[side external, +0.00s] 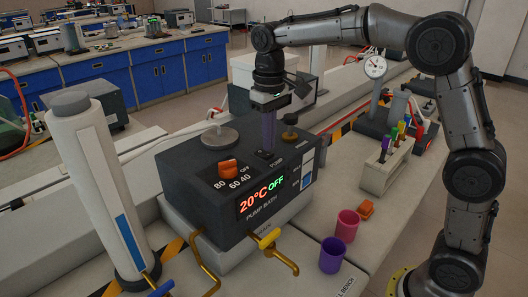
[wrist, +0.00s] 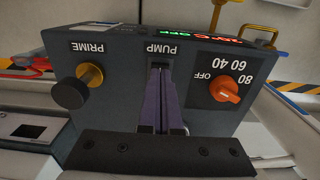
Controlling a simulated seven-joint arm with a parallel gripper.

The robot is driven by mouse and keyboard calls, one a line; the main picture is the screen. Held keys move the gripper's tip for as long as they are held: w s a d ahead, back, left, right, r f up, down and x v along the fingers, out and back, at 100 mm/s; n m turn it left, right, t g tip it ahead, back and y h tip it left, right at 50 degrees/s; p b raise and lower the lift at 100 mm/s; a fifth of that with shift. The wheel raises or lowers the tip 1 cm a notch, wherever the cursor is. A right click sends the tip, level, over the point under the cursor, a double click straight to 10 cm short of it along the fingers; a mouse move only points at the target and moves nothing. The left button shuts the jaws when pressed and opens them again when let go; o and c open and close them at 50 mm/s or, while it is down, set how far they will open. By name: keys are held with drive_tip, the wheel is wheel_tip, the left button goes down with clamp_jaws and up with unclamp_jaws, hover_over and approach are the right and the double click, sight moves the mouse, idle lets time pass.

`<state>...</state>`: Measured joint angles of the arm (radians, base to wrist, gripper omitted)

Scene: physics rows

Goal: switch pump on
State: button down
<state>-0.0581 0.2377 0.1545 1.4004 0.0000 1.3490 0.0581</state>
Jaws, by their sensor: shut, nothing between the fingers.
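The dark grey pump bath (side external: 240,190) stands on the bench, with a lit display (side external: 262,200) reading 20°C and OFF. My gripper (side external: 268,150) points down at the PUMP switch on its top; its purple fingers are shut with nothing between them. In the wrist view, the fingertips (wrist: 160,72) reach the switch beside the PUMP label (wrist: 161,49). They cover most of the switch, so its position and whether they touch it cannot be told. The orange dial (side external: 228,168) sits left of the gripper, its surroundings marked OFF, 40, 60 and 80.
The PRIME knob (wrist: 78,87) is close beside the fingers. A round metal lid (side external: 219,137) sits on the bath. A white cylinder (side external: 100,185) stands at left.

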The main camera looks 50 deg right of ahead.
sight(269, 154)
drive_tip(key=shift+f, duration=0.9)
idle(0.6)
drive_tip(key=shift+r, duration=3.55)
